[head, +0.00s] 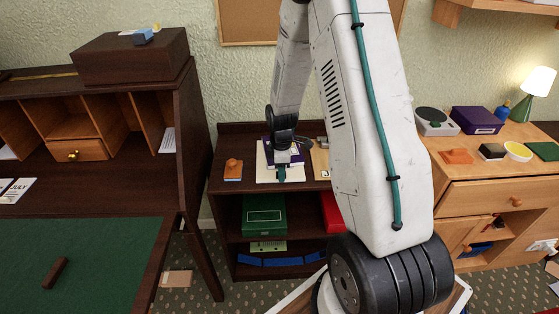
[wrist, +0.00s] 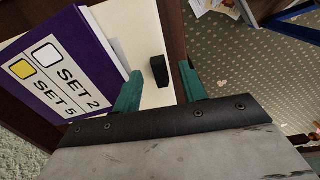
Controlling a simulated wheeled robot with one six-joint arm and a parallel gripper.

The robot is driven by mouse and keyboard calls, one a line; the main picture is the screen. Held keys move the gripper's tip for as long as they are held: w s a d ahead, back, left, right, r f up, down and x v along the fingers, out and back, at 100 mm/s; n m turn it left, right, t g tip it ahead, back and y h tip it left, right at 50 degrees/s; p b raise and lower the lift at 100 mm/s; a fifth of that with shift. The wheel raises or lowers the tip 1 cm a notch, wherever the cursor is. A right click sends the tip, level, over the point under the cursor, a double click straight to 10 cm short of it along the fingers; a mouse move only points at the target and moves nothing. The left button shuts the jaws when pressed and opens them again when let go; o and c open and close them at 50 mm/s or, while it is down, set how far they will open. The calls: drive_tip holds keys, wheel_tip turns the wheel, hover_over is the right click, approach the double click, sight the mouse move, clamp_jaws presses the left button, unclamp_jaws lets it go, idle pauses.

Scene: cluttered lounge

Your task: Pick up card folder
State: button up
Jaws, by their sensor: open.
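A purple, flat item (wrist: 88,45) with a white label reading SET 2 and SET 5 shows in the wrist view; it may be the card folder, but no name on it confirms this. It lies on a cream sheet or board (wrist: 146,30) on the dark shelf unit's top. A small black block (wrist: 159,71) stands on the cream surface. My gripper (wrist: 161,68) is open, its teal fingers on either side of the black block in the picture; contact cannot be told. In the head view my gripper (head: 281,172) is over the cream board, partly hiding the purple item (head: 268,145).
An orange item (head: 233,169) lies left on the dark shelf top (head: 222,145). Below stands a green box (head: 264,214). A dark desk (head: 190,150) is to the left. A light wooden cabinet (head: 490,194) with several objects is to the right. Patterned carpet (wrist: 240,60) lies below.

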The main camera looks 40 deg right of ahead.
clamp_jaws()
